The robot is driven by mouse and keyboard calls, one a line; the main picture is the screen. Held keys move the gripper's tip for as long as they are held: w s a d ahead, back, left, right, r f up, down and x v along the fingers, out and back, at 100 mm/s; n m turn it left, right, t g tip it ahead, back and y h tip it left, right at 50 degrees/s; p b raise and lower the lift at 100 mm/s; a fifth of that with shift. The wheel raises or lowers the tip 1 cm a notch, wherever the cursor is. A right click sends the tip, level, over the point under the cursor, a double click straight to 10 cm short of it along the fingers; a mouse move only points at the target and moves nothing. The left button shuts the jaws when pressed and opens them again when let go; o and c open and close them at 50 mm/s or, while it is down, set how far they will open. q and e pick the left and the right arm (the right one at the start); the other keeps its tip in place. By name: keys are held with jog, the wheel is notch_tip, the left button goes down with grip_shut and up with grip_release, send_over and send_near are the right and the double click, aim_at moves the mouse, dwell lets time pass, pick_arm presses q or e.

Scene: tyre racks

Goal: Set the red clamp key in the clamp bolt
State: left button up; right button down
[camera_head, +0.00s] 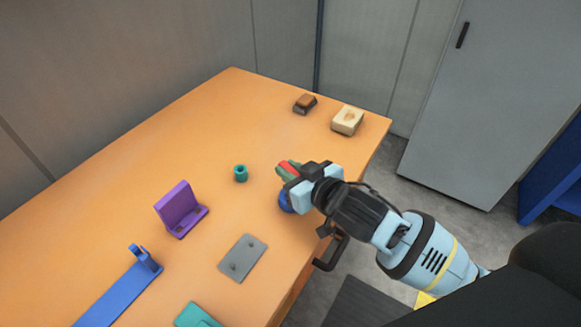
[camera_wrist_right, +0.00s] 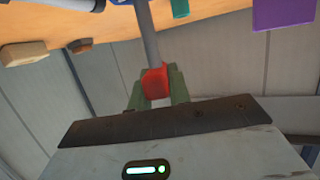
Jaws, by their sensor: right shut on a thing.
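My right gripper (camera_head: 285,171) is shut on the red clamp key (camera_head: 289,167) above the right edge of the orange table. In the right wrist view its green fingers (camera_wrist_right: 157,88) pinch the red head of the key (camera_wrist_right: 155,82). The key's grey shaft (camera_wrist_right: 147,35) runs away from the fingers and out at the top edge, so its tip is hidden. A blue part (camera_head: 285,203) shows partly under the gripper in the head view; I cannot tell whether it is the clamp bolt or whether the key touches it. My left gripper is not in view.
The orange table (camera_head: 110,215) holds a teal cylinder (camera_head: 241,174), a purple bracket (camera_head: 180,209), a grey plate (camera_head: 242,258) and a blue bar with an upright (camera_head: 118,296). A brown block (camera_head: 305,104) and a beige block (camera_head: 347,120) lie at the back.

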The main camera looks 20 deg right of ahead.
jog(key=shift+f, duration=0.6)
jog(key=shift+f, duration=0.1)
dwell(0.8)
jog(key=c, duration=0.6)
grip_release()
jog(key=shift+f, duration=0.1)
jog(key=shift+c, duration=0.2)
